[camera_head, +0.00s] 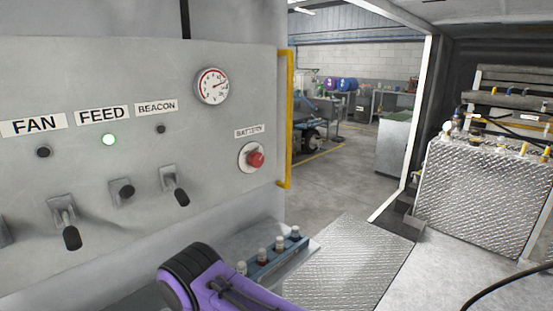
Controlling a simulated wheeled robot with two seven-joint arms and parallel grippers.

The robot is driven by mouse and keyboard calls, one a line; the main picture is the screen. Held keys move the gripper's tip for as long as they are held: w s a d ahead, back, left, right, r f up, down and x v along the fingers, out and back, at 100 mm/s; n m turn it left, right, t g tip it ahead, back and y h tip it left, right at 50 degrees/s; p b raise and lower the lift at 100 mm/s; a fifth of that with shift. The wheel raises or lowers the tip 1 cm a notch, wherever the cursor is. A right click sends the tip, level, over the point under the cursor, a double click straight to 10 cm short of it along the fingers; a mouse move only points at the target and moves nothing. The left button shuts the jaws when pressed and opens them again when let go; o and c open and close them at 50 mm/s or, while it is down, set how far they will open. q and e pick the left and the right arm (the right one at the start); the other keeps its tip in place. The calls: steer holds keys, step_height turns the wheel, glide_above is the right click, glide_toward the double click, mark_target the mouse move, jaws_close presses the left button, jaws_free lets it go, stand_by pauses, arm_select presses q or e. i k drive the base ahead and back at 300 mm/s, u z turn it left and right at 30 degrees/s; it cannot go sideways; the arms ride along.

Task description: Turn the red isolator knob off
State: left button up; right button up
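The red isolator knob (255,159) sits on a pale round plate under the BATTERY label (249,132), at the right end of the grey control panel (225,135). Nothing covers it. A purple and black arm part of mine (205,279) shows at the bottom centre, below the panel and apart from the knob. I cannot tell which arm it belongs to. No gripper fingertips are in view.
A yellow handrail (287,120) stands just right of the knob. A blue rack with bottles (278,256) lies below. Bare tread-plate floor (345,262) is at right.

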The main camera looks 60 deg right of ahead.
mark_target(256, 159)
steer(key=z, duration=2.9)
steer(key=k, duration=0.9)
steer(key=u, duration=0.9)
steer(key=i, duration=0.5)
steer(key=u, duration=0.05)
steer(key=k, duration=0.5)
steer(key=z, duration=0.9)
steer(key=i, duration=0.7)
steer(key=u, duration=0.15)
